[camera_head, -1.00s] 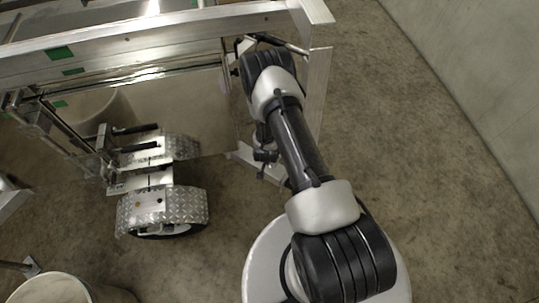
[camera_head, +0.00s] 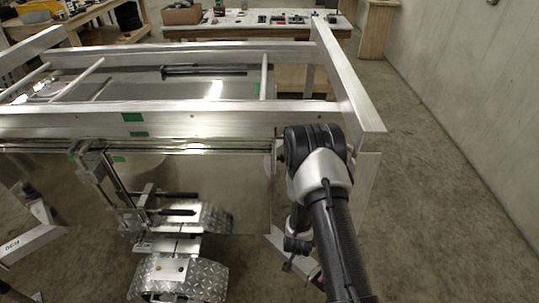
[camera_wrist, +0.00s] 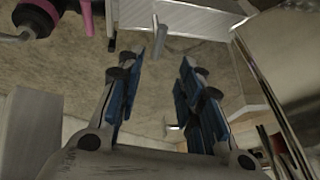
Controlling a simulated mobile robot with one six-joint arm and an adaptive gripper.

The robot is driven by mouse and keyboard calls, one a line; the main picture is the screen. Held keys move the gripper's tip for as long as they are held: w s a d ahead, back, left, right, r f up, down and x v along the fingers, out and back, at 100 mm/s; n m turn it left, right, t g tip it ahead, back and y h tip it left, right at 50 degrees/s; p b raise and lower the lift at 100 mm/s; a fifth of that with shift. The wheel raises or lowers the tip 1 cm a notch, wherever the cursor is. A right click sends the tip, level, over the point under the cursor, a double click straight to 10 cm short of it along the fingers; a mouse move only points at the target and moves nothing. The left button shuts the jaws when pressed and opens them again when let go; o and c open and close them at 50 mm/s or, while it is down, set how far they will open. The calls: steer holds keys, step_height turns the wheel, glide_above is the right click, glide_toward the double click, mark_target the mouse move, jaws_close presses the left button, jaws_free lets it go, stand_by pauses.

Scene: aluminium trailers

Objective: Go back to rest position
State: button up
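My gripper (camera_wrist: 163,95) shows in the wrist view with its two blue-padded fingers spread apart. Nothing is held between them. In the head view my arm reaches up from the lower right, beside the right end of the aluminium trailer (camera_head: 225,117). The gripper itself is not clear there; it is hidden behind or below my arm's links. In the wrist view, floor and a metal beam lie beyond the fingertips.
A diamond-plate fender (camera_head: 180,279) sits at the trailer's near side. A workbench (camera_head: 240,30) with small items stands at the back. A concrete wall (camera_head: 470,90) is on the right, with open floor (camera_head: 440,210) between it and the trailer.

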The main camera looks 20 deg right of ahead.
steer(key=w+a+r+n+y, duration=0.1)
steer(key=w+a+r, duration=0.1)
steer(key=r, duration=0.6)
steer(key=w+a+r+n+y, duration=0.1)
steer(key=w+a+r+n, duration=0.15)
steer(key=r, duration=0.55)
steer(key=s+a+r+n+t, duration=0.1)
steer(key=s+a+r, duration=0.1)
steer(key=r, duration=0.6)
steer(key=s+a+r+n, duration=0.1)
steer(key=a+r+n, duration=0.1)
steer(key=r, duration=0.6)
steer(key=s+a+r+n, duration=0.1)
steer(key=s+r+n, duration=0.2)
steer(key=s+r, duration=0.4)
steer(key=s+a+r+n, duration=0.1)
steer(key=s+r+n, duration=0.2)
steer(key=s+r, duration=0.5)
steer(key=s, duration=0.8)
steer(key=shift+s+a+y, duration=0.15)
steer(key=shift+a+y, duration=0.05)
steer(key=shift+y, duration=0.2)
steer(key=shift+a+r, duration=0.1)
steer(key=shift+a, duration=0.05)
